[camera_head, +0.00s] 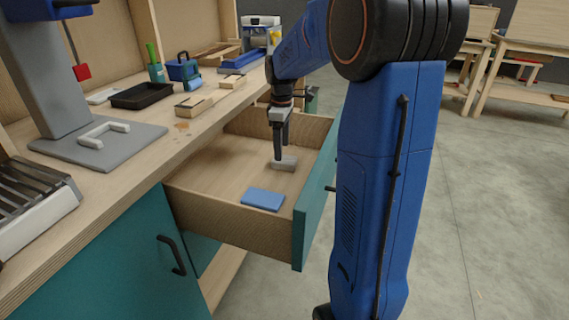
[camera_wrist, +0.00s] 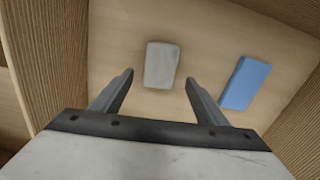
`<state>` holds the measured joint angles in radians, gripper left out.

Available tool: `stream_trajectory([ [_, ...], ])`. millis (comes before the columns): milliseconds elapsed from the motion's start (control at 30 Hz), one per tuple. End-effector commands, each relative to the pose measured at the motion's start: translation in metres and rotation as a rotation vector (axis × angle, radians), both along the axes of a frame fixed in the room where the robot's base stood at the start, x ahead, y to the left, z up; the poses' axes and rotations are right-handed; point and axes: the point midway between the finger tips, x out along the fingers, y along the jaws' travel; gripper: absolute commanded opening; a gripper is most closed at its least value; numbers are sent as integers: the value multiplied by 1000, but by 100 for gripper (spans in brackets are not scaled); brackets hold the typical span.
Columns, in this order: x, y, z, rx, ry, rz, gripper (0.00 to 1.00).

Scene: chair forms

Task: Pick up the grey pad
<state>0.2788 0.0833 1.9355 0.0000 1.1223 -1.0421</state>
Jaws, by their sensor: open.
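The grey pad (camera_head: 285,163) is a small pale block lying flat on the floor of the open drawer. In the wrist view the grey pad (camera_wrist: 161,65) lies just beyond my fingertips, roughly centred between them. My gripper (camera_head: 278,158) points down into the drawer, at or just above the pad. In the wrist view my gripper (camera_wrist: 158,80) has its two fingers wide apart with nothing between them. I cannot tell the exact height left between fingertips and pad.
A blue block (camera_head: 262,199) lies in the same drawer, and right of the pad in the wrist view (camera_wrist: 245,83). The wooden drawer walls (camera_head: 228,217) and teal front (camera_head: 313,200) enclose both. The workbench (camera_head: 110,185) above carries a press, a black tray (camera_head: 141,95) and wooden blocks.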

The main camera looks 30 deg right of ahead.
Motion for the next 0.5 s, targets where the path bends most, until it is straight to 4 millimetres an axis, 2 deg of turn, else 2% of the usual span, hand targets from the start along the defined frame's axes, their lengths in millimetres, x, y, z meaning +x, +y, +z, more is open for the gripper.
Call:
stream_trajectory([
  [300, -7, -6, -38, 1, 4, -1, 67],
  [500, -6, -7, -50, 1, 1, 0, 67],
])
